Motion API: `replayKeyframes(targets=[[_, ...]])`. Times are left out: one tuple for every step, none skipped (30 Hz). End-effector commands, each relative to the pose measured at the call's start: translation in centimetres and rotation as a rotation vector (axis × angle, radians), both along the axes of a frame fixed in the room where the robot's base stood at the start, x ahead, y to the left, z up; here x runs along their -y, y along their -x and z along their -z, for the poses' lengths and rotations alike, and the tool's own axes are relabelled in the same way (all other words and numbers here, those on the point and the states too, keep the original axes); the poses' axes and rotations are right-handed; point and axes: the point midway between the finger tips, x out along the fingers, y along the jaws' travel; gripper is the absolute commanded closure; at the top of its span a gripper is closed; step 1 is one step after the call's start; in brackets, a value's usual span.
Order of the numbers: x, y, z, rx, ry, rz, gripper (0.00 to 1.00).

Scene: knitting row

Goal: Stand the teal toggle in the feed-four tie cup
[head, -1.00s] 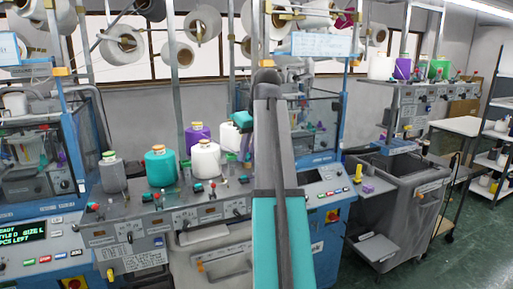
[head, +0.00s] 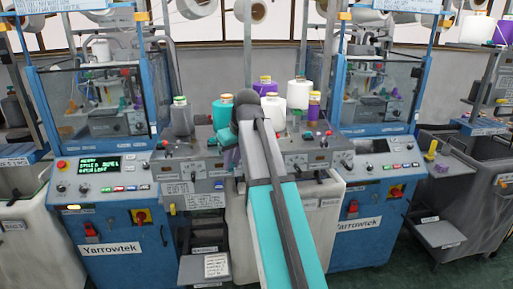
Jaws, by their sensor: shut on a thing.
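My gripper (head: 228,142) is at the far end of my grey and teal arm, over the grey control ledge (head: 190,172) between two blue machines. My wrist hides most of it. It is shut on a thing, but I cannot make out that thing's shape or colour. I cannot pick out the teal toggle for certain. The feed-four tie cup cannot be told apart, as the small fittings and labels on the ledge are too small to read and my arm covers its middle.
A grey cone (head: 181,116), a teal cone (head: 222,112), a white cone (head: 299,94) and a purple one (head: 313,108) stand along the back of the ledge. Blue machines (head: 105,215) (head: 362,232) flank it. A grey bin (head: 478,190) is at the right.

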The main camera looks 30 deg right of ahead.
Motion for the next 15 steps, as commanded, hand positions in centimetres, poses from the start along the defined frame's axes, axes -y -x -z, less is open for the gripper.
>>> replayKeyframes(targets=[[-1.8, -0.3, 1.9, -0.002, 0.000, -0.015, 0.94], [-2.7, -0.6, 2.6, -0.003, 0.001, -0.022, 0.94], [-3.8, -0.9, 3.7, -0.003, 0.001, -0.027, 0.94], [-4.7, -1.1, 4.4, -0.003, 0.001, -0.032, 0.94], [-5.6, -1.3, 5.1, -0.003, 0.000, -0.037, 0.94], [-6.7, -1.5, 6.2, -0.004, 0.001, -0.042, 0.94], [-7.6, -1.7, 6.9, -0.004, 0.000, -0.044, 0.94], [-8.5, -1.8, 7.7, -0.004, 0.001, -0.048, 0.94], [-9.6, -2.0, 8.7, -0.005, 0.002, -0.050, 0.94], [-10.5, -2.2, 9.5, -0.005, 0.002, -0.050, 0.94], [-11.3, -2.3, 10.3, -0.005, 0.002, -0.051, 0.94], [-12.5, -2.4, 11.3, -0.005, 0.001, -0.049, 0.94], [-13.3, -2.6, 12.1, -0.005, 0.002, -0.048, 0.94], [-14.1, -2.7, 12.9, -0.005, 0.002, -0.044, 0.94], [-15.1, -2.8, 13.8, -0.004, 0.004, -0.037, 0.94]])
